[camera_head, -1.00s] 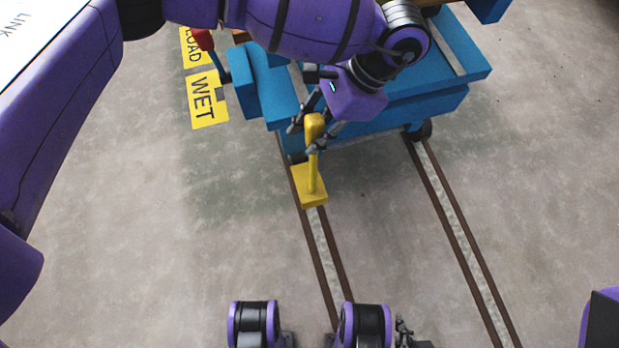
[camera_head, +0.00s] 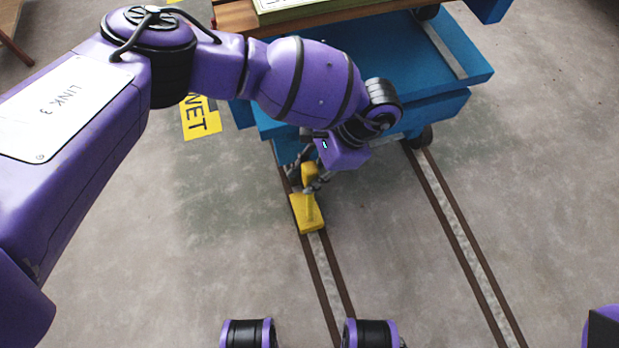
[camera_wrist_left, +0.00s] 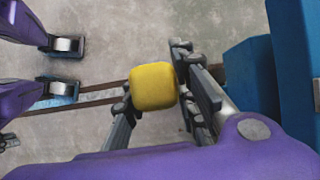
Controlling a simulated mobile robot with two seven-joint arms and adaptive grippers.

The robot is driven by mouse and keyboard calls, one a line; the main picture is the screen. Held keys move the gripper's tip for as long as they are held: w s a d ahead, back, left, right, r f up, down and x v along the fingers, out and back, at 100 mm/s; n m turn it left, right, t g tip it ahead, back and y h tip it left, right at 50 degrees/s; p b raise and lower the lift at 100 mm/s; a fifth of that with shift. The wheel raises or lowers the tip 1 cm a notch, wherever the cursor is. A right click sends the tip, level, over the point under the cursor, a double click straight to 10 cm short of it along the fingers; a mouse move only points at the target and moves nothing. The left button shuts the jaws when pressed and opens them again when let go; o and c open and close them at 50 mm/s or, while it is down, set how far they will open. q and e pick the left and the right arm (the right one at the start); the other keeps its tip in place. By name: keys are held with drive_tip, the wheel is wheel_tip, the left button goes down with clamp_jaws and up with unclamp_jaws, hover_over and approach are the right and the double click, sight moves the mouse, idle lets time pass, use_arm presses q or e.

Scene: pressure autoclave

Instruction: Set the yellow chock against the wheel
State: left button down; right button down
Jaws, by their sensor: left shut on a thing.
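The yellow chock (camera_head: 308,214) has a block base and an upright handle. It appears over the left rail (camera_head: 323,270), at the near side of the blue cart; I cannot tell whether it touches the rail. My left gripper (camera_head: 308,182) is shut on the handle, whose top shows in the left wrist view (camera_wrist_left: 153,87) between the fingers. A dark wheel (camera_head: 424,137) shows under the cart's right side on the right rail. The wheel on the left rail is hidden behind my gripper and the chock. My right gripper is not in view.
The blue cart (camera_head: 450,105) stands on two rails just beyond my left gripper. A yellow floor sign (camera_head: 200,118) lies left of it, partly covered by my arm. The concrete floor between the rails and to the right is clear.

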use_arm(q)
drive_tip(key=shift+f, duration=1.05)
drive_tip(key=shift+f+b, duration=0.15)
drive_tip(key=shift+b, duration=0.15)
drive_tip(key=c, duration=1.4)
unclamp_jaws()
drive_tip(key=p+v, duration=0.2)
drive_tip(key=v, duration=1)
